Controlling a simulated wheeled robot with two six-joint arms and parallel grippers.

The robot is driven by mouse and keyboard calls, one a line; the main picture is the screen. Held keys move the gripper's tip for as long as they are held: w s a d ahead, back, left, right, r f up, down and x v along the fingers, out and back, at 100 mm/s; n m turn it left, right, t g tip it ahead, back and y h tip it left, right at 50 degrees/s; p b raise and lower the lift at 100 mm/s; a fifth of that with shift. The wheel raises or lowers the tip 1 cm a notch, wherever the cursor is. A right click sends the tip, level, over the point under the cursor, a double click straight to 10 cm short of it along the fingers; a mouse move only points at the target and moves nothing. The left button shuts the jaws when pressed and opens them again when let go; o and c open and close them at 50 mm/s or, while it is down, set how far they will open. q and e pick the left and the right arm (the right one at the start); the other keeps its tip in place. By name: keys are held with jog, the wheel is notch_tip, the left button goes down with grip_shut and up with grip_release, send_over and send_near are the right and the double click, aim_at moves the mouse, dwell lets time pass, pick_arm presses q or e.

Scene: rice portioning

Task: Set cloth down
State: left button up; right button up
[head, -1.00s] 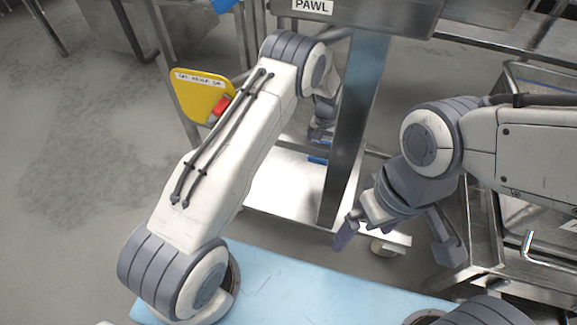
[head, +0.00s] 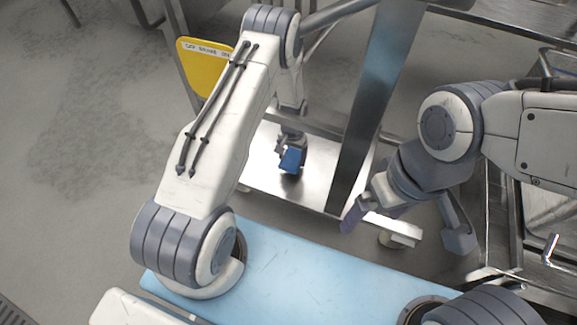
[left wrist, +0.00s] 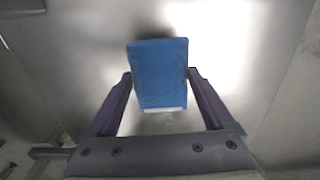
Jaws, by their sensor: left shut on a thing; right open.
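The blue cloth (head: 291,160) is in my left gripper (head: 287,150), above the shiny metal shelf (head: 262,180) low on the steel stand. In the left wrist view the cloth (left wrist: 160,75) is a folded blue block with a pale lower edge. The two dark fingers of my left gripper (left wrist: 160,85) are shut on its sides. The shelf (left wrist: 85,70) fills the background below it. I cannot tell whether the cloth touches the shelf. My right gripper (head: 405,225) is open and empty, to the right of the stand's post.
A steel post (head: 372,110) rises beside the shelf, between my two grippers. A yellow sign (head: 203,67) hangs on the stand at the left. A metal rack (head: 495,215) stands at the right. The grey floor (head: 80,150) at the left is clear.

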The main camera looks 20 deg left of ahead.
aim_at(289, 158)
pick_arm(q)
jog(key=shift+s+a+f, duration=0.1)
jog(key=shift+a+f, duration=0.35)
jog(key=shift+a, duration=0.15)
jog(key=shift+f+b, duration=1.35)
jog(key=shift+f, duration=0.7)
jog(key=o, duration=1.2)
jog(key=shift+r+p, duration=2.05)
jog(key=shift+r, duration=1.95)
jog(key=shift+f, duration=0.15)
